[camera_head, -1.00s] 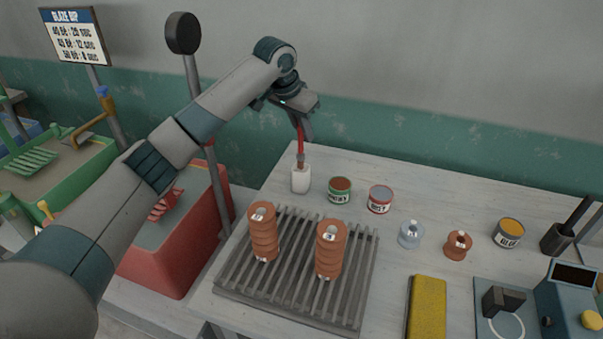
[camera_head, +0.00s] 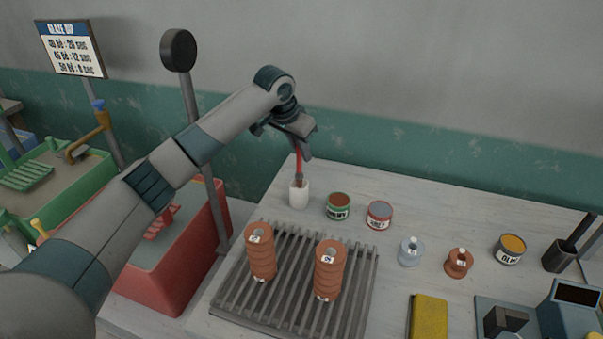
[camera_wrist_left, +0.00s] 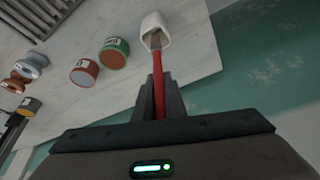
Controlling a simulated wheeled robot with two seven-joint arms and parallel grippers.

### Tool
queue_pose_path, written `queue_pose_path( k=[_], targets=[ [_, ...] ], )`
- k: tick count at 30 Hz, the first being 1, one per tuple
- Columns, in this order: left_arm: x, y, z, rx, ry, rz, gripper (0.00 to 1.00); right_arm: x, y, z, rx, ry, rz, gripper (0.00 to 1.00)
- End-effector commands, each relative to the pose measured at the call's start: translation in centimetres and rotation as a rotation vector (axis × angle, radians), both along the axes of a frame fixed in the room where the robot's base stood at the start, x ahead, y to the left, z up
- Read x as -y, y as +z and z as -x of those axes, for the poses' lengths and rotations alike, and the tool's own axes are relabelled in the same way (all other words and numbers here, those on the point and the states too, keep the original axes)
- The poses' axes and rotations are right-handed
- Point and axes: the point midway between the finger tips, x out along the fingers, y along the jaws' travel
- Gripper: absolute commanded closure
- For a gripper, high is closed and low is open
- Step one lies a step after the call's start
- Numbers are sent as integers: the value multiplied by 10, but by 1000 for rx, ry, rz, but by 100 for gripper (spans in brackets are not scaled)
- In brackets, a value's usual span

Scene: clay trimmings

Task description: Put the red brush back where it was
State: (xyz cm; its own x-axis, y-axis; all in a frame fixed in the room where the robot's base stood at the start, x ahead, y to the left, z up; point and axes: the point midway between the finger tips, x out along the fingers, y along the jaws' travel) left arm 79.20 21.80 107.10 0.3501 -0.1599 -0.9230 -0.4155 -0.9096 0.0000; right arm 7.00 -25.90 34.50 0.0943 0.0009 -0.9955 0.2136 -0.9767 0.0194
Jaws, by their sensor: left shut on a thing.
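The red brush (camera_head: 299,164) stands upright with its lower end inside a white cup (camera_head: 299,196) near the back left edge of the table. My left gripper (camera_head: 302,150) is above the cup and shut on the upper part of the brush handle. In the left wrist view the red brush (camera_wrist_left: 158,88) runs from between the fingers (camera_wrist_left: 158,104) to the mouth of the white cup (camera_wrist_left: 154,28). Its bristle end is partly hidden in the cup. My right gripper is in neither view.
A green-banded can (camera_head: 338,207) and a red-banded can (camera_head: 379,215) stand right of the cup. A slatted rack (camera_head: 290,300) with two stacks of terracotta rings (camera_head: 262,255) is in front. A red basin (camera_head: 180,260) is at left. A yellow block (camera_head: 428,317) lies front right.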

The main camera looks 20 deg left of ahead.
Motion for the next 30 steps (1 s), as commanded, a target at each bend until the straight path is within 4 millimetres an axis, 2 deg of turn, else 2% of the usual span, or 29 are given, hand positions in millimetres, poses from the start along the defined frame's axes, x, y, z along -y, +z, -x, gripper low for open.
queue_pose_path(
  k=[1, 6, 17, 27, 30],
  targets=[
    [0, -6, 1, -3, 1, 0, 100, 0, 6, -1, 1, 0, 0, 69],
    [0, -23, 0, -1, 0, 0, 100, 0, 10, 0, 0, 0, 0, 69],
    [0, -27, 0, 0, 1, 0, 100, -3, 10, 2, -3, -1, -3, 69],
    [0, -59, 1, -1, 0, 0, 100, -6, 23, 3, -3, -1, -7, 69],
    [0, -63, 0, 1, 0, 0, 100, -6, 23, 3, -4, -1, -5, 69]
  ],
)
